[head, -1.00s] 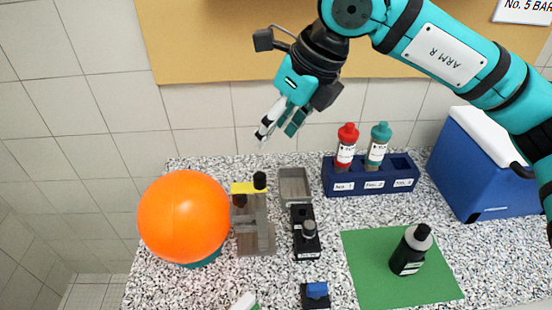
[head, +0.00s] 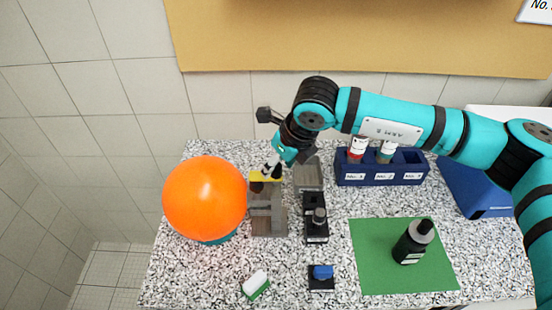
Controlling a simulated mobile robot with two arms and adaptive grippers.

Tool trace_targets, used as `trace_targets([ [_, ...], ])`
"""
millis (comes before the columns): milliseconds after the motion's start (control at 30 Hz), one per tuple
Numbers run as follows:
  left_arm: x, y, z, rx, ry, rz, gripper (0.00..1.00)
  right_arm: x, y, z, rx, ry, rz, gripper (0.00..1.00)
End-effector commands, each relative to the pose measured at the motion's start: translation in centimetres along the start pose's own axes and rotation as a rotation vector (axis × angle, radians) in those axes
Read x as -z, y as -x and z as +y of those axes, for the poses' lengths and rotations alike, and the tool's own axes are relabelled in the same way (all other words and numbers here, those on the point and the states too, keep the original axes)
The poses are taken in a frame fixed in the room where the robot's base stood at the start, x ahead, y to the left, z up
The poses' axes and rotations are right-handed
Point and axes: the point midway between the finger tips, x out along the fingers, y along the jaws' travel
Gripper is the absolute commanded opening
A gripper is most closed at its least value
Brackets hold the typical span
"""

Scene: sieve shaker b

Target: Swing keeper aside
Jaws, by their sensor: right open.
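The keeper looks like the yellow bar (head: 258,176) on top of the small grey device (head: 267,212), just right of the orange ball. My right gripper (head: 270,168) is open, with its fingers pointing down at the yellow bar. The fingers overlap the bar's right part, where its black knob is hidden or cannot be told from the dark fingertips. I cannot tell whether the fingers touch it. My left gripper is out of view.
The large orange ball (head: 205,198) stands close on the left. A grey tray (head: 308,176) and a black holder (head: 315,230) are close on the right. A blue rack (head: 380,178) holds two bottles. A black bottle (head: 413,242) stands on a green mat (head: 375,270).

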Motion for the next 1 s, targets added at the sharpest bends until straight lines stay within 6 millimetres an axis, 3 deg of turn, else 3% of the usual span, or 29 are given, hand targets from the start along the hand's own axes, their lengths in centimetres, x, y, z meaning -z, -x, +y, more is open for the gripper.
trace_targets([
  [200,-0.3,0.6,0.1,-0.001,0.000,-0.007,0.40,0.0,-1.4,0.0,0.000,0.001,0.000,0.49],
  [467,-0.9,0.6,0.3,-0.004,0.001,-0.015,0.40,0.0,-1.6,0.0,0.000,0.001,0.000,0.49],
  [833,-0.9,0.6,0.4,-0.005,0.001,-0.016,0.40,0.0,-1.6,0.0,0.000,0.000,-0.001,0.01],
  [1000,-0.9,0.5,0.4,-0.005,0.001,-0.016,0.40,0.0,-1.6,0.0,-0.001,0.003,-0.001,0.00],
])
